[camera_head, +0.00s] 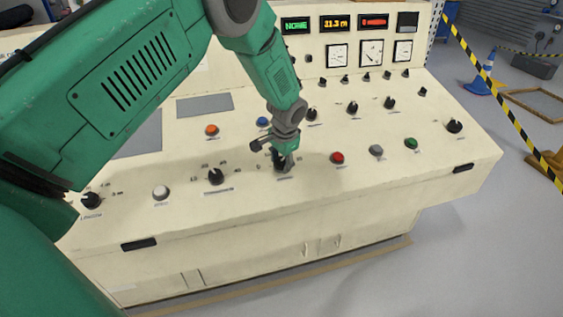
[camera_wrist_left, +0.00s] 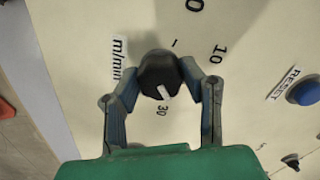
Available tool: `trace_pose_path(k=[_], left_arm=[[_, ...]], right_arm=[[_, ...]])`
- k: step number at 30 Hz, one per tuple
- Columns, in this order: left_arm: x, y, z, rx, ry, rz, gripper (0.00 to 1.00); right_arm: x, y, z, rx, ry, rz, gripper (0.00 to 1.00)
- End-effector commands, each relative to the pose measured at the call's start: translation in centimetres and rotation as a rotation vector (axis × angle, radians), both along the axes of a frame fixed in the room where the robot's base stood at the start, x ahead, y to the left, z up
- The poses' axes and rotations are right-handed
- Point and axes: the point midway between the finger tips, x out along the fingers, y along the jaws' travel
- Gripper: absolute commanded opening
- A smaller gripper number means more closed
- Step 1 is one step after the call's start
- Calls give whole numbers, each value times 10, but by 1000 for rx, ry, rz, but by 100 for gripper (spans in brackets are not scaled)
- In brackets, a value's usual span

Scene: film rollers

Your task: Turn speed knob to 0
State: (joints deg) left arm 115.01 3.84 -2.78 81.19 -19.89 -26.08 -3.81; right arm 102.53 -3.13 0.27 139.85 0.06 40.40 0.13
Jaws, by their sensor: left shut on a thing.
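The black speed knob (camera_wrist_left: 158,74) is between the two fingers of my left gripper (camera_wrist_left: 165,80) in the left wrist view, and the fingers are shut on its sides. Its white pointer mark faces the printed "30" in that view. A label "m/min" is beside it; a printed "10" and a partly cut-off numeral lie further up and right. In the head view, my left gripper (camera_head: 283,155) reaches down onto the knob (camera_head: 280,165), which it partly hides, on the front row of the cream panel (camera_head: 320,195). My right gripper is not in view.
A red button (camera_head: 337,158) is right of the gripper, and a black knob (camera_head: 216,176) is left of it. A blue button (camera_head: 262,122), labelled "RESET" in the wrist view, is behind it. Displays and dials stand at the back.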

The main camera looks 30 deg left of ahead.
Motion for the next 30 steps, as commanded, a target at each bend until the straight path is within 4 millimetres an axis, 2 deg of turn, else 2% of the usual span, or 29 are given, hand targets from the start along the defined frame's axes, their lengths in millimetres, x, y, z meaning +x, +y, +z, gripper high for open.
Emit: trace_pose_path(k=[30], left_arm=[[4, 0, 3, -144, -178, 938, 7]], right_arm=[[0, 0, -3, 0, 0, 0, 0]])
